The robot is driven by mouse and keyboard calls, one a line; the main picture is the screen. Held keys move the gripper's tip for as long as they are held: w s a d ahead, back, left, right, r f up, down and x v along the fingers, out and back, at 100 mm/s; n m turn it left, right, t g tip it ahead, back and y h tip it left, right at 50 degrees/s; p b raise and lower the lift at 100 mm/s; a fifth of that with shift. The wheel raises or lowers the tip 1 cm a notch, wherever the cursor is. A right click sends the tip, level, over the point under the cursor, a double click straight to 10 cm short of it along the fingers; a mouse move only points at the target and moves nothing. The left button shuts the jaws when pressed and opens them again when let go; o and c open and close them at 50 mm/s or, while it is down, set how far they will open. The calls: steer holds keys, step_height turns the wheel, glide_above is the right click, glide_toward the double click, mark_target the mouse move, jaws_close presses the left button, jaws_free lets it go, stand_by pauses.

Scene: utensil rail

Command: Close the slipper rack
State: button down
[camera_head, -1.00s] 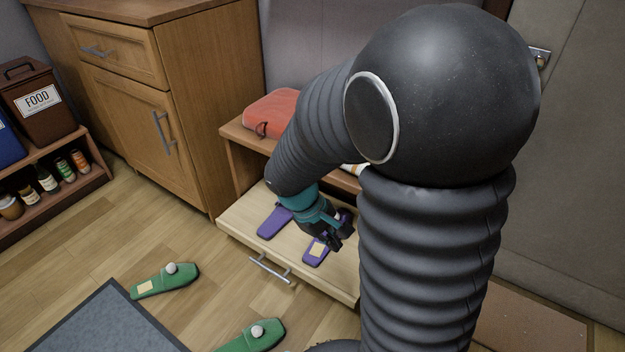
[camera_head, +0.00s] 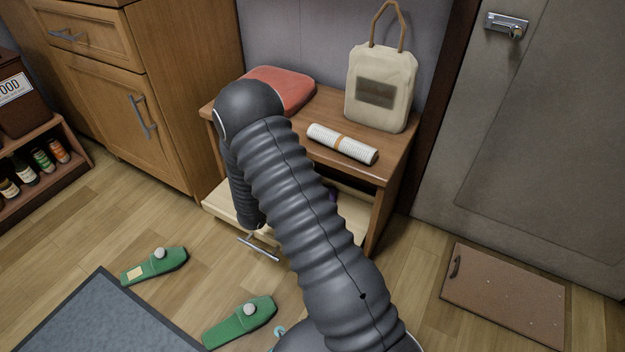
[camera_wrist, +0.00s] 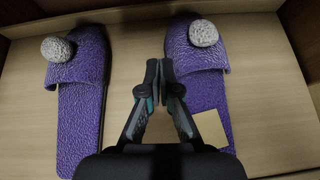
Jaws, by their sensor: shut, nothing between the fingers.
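The slipper rack (camera_head: 220,206) is a pale wooden pull-out tray low under the brown bench. It stands pulled out past the bench's front, with a metal bar handle (camera_head: 258,248) on its front. My arm hides much of it in the head view. In the wrist view, a left purple slipper (camera_wrist: 80,115) and a right purple slipper (camera_wrist: 195,75), each with a grey pompom, lie on the tray. My gripper (camera_wrist: 160,72) is shut and empty, above the tray between the slippers, its right finger overlapping the right slipper in the picture. The head view hides my gripper behind my arm.
The bench (camera_head: 390,150) carries a red cushion (camera_head: 290,88), a white roll (camera_head: 343,143) and a cream bag (camera_head: 381,90). Green slippers (camera_head: 155,264) (camera_head: 240,322) lie on the floor before the tray, near a grey mat (camera_head: 105,325). A cabinet (camera_head: 150,90) stands left.

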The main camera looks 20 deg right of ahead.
steer(key=shift+w+a+r+n, duration=0.1)
steer(key=shift+w+a+n, duration=0.05)
steer(key=shift+w+n, duration=0.2)
steer(key=shift+w+t, duration=0.25)
steer(key=shift+t, duration=0.05)
steer(key=b+x, duration=0.1)
steer(key=x, duration=0.9)
steer(key=shift+w+d, duration=0.65)
steer(key=shift+d, duration=0.3)
steer(key=shift+w+d, duration=0.45)
steer(key=shift+d, duration=0.05)
